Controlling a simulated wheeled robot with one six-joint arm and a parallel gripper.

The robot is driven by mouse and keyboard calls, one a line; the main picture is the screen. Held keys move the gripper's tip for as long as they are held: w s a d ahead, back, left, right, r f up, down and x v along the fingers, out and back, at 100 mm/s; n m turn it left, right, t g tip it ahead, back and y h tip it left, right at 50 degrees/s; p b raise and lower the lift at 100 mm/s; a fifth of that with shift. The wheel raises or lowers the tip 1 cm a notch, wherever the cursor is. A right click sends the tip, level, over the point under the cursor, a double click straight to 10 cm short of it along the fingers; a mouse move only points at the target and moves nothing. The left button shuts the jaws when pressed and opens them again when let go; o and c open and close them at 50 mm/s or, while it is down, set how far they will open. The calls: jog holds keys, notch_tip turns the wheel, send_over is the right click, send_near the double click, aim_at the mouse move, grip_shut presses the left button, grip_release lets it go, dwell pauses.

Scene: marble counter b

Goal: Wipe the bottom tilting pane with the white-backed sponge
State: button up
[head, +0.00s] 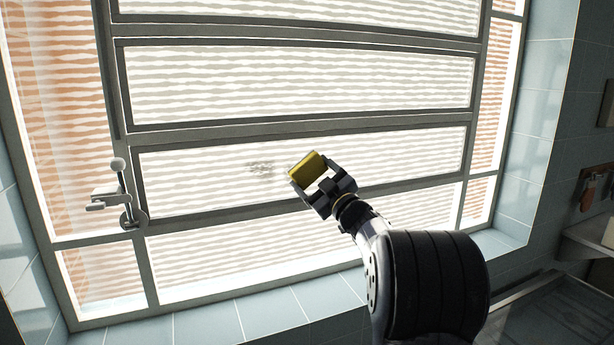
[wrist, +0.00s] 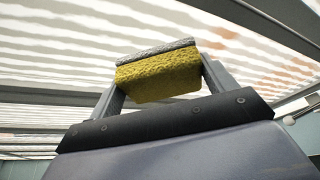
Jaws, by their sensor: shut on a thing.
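The bottom tilting pane (head: 400,158) is a long framed pane of the window, with a grey smudge (head: 262,168) left of its middle. My gripper (head: 322,182) is in front of this pane, just right of the smudge. It is shut on the sponge (head: 307,167), which is yellow with a pale whitish-grey backing. In the wrist view the sponge (wrist: 158,76) sits between the two fingers, its pale layer on the far side. I cannot tell whether the sponge touches the glass.
A metal crank lever (head: 122,195) stands out at the left end of the pane. Other tilting panes (head: 300,82) are above, and a fixed pane (head: 250,245) is below. A tiled sill (head: 260,310) runs underneath. A shelf or basin edge (head: 585,235) is at the right.

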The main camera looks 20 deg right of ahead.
jog(key=shift+d, duration=0.85)
jog(key=shift+d+f, duration=0.1)
jog(key=shift+a+b, duration=4.15)
jog(key=shift+a, duration=4.55)
jog(key=shift+r, duration=0.2)
jog(key=shift+r+p, duration=0.2)
jog(key=shift+p, duration=0.15)
jog(key=shift+d+p, duration=0.3)
jog(key=shift+d, duration=0.2)
jog(key=shift+d+f+p, duration=0.1)
jog(key=shift+d+p, duration=0.45)
jog(key=shift+d, duration=0.8)
jog(key=shift+d+p, duration=2.55)
jog(key=shift+d, duration=4.35)
jog(key=shift+a, duration=0.45)
jog(key=b, duration=0.6)
send_near(247, 172)
jog(key=shift+w+d+r, duration=0.15)
jog(key=shift+w+r, duration=0.15)
jog(key=shift+w, duration=0.6)
jog(key=shift+w+d+r, duration=0.15)
jog(key=shift+w+r, duration=0.1)
jog(key=shift+w, duration=0.7)
jog(key=shift+w+d+r, duration=0.15)
jog(key=shift+w+r, duration=0.15)
jog(key=shift+w, duration=0.6)
